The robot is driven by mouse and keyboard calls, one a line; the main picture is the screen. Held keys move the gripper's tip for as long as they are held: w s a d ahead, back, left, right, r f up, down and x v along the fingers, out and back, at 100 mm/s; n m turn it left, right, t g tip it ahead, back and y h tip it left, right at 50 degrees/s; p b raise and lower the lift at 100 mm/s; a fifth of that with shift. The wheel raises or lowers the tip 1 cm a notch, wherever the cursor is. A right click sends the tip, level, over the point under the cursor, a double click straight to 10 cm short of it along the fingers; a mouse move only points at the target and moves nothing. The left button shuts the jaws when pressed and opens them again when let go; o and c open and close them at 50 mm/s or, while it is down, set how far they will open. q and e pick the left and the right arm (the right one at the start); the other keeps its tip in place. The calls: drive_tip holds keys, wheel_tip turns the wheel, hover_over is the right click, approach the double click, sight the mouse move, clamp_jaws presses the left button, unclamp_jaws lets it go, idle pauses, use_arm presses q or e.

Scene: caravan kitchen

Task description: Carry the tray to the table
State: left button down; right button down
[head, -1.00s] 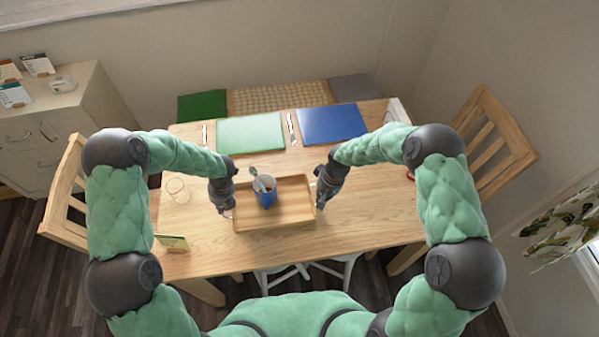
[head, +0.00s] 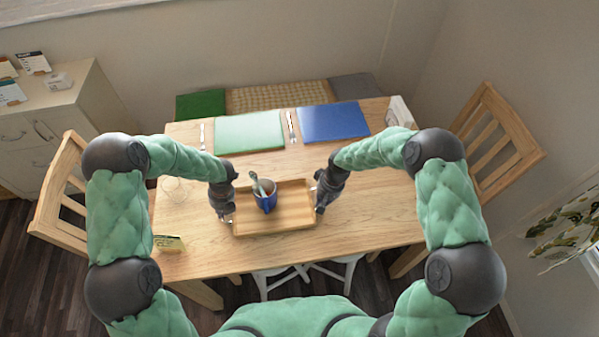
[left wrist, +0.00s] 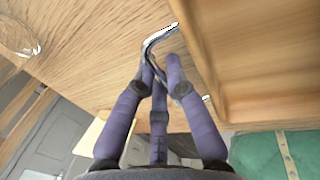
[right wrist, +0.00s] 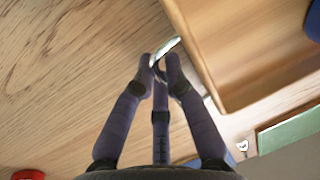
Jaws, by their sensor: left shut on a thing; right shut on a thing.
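The wooden tray (head: 292,207) is over the near middle of the table (head: 375,215); I cannot tell whether its underside touches the tabletop. My left gripper (head: 228,216) is shut on the tray's left metal handle, which shows in the left wrist view (left wrist: 157,38). My right gripper (head: 320,208) is shut on the right handle, seen in the right wrist view (right wrist: 168,46). The tray looks about level.
A green mat (head: 249,134) and a blue mat (head: 334,121) lie at the table's far side with cutlery. Wooden chairs stand left (head: 62,195) and right (head: 497,140).

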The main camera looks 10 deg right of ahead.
use_arm(q)
drive_tip(key=shift+f, duration=0.25)
use_arm(e)
drive_tip(key=shift+f, duration=0.25)
use_arm(q)
drive_tip(key=c, duration=1.3)
unclamp_jaws()
use_arm(e)
drive_tip(key=c, duration=1.3)
unclamp_jaws()
use_arm(q)
drive_tip(key=v, duration=0.8)
use_arm(e)
drive_tip(key=r, duration=0.4)
drive_tip(key=d+r, duration=0.1)
drive_tip(key=r, duration=0.3)
drive_tip(key=d+r, duration=0.1)
drive_tip(key=r, duration=0.3)
drive_tip(key=shift+w+d, duration=0.1)
use_arm(q)
drive_tip(key=shift+r, duration=0.1)
